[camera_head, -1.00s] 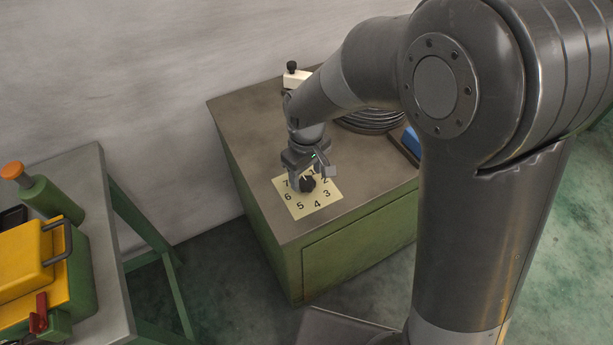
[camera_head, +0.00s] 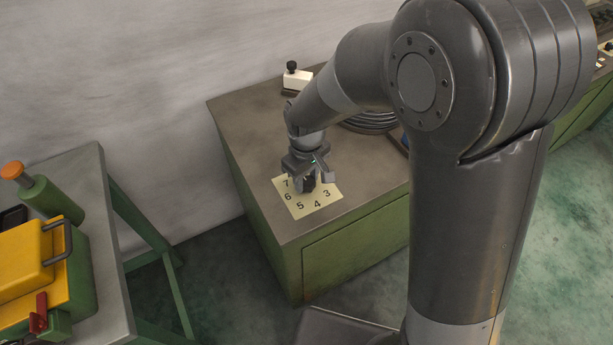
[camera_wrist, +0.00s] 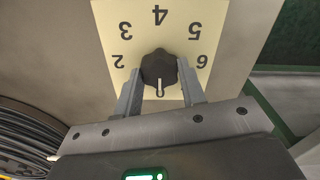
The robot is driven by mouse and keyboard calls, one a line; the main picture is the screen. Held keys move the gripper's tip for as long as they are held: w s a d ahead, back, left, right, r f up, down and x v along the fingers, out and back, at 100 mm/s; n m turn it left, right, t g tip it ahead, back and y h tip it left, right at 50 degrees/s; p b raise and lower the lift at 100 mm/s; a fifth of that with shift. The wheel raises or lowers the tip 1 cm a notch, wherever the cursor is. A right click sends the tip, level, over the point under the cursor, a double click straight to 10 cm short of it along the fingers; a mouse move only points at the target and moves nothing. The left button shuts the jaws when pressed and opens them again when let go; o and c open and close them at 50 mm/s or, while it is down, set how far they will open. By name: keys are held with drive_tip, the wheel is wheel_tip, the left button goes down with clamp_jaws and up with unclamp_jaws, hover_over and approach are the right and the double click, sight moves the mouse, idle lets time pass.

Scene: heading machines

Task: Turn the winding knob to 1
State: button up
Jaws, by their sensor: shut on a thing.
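The winding knob (camera_wrist: 158,66) is black and ribbed with a white pointer line. It stands on a pale yellow dial plate (camera_head: 296,211) marked with black numerals, on top of a green cabinet. In the wrist view the pointer aims down the picture, away from the 4 and toward my gripper body. The 2, 3, 4, 5 and 6 show there; the plate below them is hidden by my gripper (camera_wrist: 160,72). One finger lies on each side of the knob, shut on it. In the head view the knob (camera_head: 309,185) is partly covered by the fingers.
On the cabinet top (camera_head: 241,118) are a white block with a black knob (camera_head: 296,77) and a coil of dark cable (camera_head: 371,123), behind my arm. A workbench (camera_head: 100,237) at left holds a yellow and green machine (camera_head: 32,268). Floor shows between them.

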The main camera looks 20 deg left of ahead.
sight(307, 181)
drive_tip(key=shift+m, duration=0.4)
drive_tip(key=shift+c, duration=0.4)
drive_tip(key=m, duration=0.3)
drive_tip(key=shift+m, duration=2.4)
drive_tip(key=o, duration=1)
wheel_tip(307, 181, up, 11)
drive_tip(key=shift+d, duration=0.1)
